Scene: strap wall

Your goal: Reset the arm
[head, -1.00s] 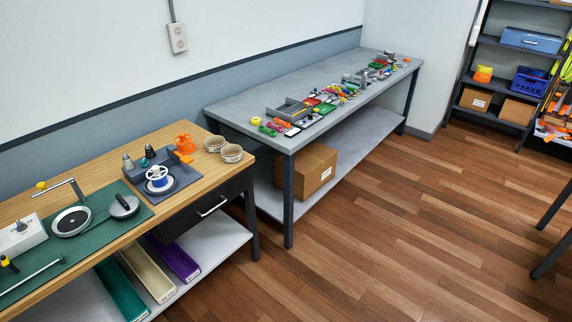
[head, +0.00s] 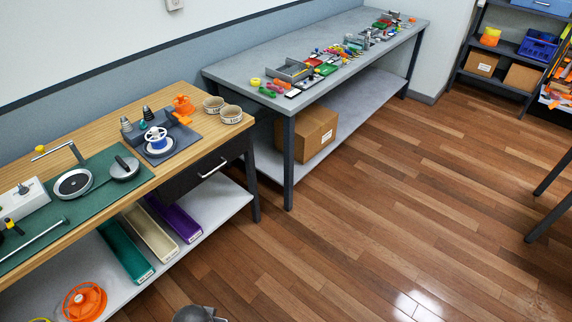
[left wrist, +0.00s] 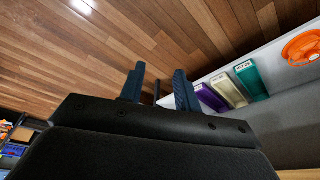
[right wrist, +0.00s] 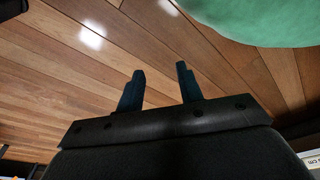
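My left gripper (left wrist: 157,88) shows in the left wrist view with its two dark fingers apart and nothing between them. Wooden floor lies beyond the fingers. My right gripper (right wrist: 159,88) shows in the right wrist view, also with its fingers apart and empty, over wooden floor. Neither gripper can be clearly made out in the head view. A grey rounded piece shows at the bottom edge of the head view; I cannot tell what it is.
A wooden bench (head: 95,107) with tools stands at left, a grey table (head: 235,75) with small parts behind it. The lower shelf holds green, cream and purple bins (head: 173,219) and an orange reel (head: 85,300). A green rounded surface (right wrist: 255,18) is near my right gripper.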

